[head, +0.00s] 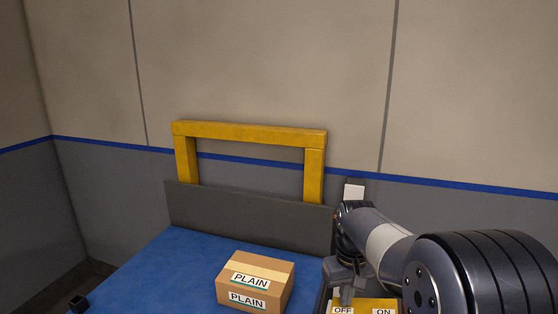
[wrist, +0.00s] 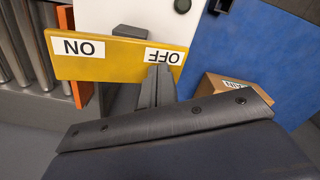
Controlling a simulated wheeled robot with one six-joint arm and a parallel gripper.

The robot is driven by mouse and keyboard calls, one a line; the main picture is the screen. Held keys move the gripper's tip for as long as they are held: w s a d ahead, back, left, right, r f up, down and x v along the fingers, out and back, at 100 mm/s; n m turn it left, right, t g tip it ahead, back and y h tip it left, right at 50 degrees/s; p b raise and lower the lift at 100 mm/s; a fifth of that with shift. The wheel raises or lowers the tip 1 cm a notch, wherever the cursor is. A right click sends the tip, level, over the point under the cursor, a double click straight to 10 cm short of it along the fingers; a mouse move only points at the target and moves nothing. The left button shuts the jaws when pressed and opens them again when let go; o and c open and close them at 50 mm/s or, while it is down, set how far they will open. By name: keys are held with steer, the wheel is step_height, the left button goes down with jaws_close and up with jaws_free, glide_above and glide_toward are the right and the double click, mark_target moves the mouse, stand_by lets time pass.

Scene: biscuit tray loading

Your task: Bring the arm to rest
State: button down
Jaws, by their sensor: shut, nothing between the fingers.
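My gripper (head: 346,294) is at the lower right of the head view, pointing down, with my arm reaching in from the right. In the wrist view its fingers (wrist: 158,72) are together and hold nothing. The fingertips are close to the OFF end of a yellow plate (wrist: 110,62) labelled ON and OFF. I cannot tell whether they touch it. The plate also shows at the bottom of the head view (head: 364,303), partly hidden by my gripper and cut off by the frame.
A cardboard box (head: 256,280) labelled PLAIN sits on a blue surface (head: 170,262), left of my gripper. A dark board (head: 245,217) and a yellow frame (head: 250,134) stand behind it. Metal rollers (wrist: 30,45) and an orange part (wrist: 80,90) show in the wrist view.

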step_height(320, 180, up, 8)
steer(key=p, duration=0.5)
steer(key=shift+r+p, duration=0.15)
steer(key=shift+p, duration=0.15)
steer(key=shift+s, duration=0.15)
